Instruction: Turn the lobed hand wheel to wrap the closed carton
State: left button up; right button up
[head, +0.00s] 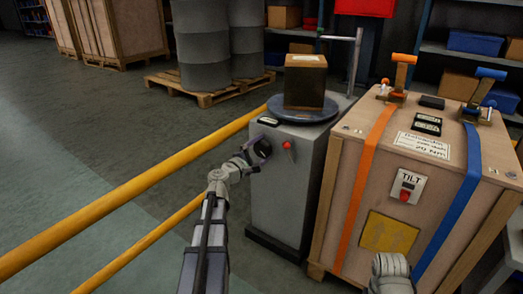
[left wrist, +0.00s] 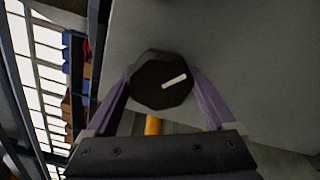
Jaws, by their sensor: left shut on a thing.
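The lobed hand wheel (head: 263,147) is black and sits on the left side of a grey turntable cabinet (head: 285,200). In the left wrist view the wheel (left wrist: 150,84) shows its dark face with a white mark lying near level, its right end slightly raised. My left gripper (head: 253,154) is shut on the wheel; its two purple fingers (left wrist: 163,88) lie on either side of the rim. The closed brown carton (head: 304,85) stands upright on the round dark turntable (head: 318,115), with a pale label on top. My right gripper is not in view; part of my right arm shows at the bottom.
A red-knobbed lever (head: 288,146) is just right of the wheel. A grey post (head: 356,62) stands behind the turntable. A large strapped wooden crate (head: 335,200) is close on the right. A yellow rail (head: 130,192) runs along the left.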

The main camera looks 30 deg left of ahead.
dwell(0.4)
pick_arm(q)
jog(key=o, duration=1.1)
jog(key=shift+s+a, duration=0.15)
jog(key=shift+s, duration=1.85)
jog(key=shift+s+a, duration=0.15)
jog(key=shift+s, duration=1.8)
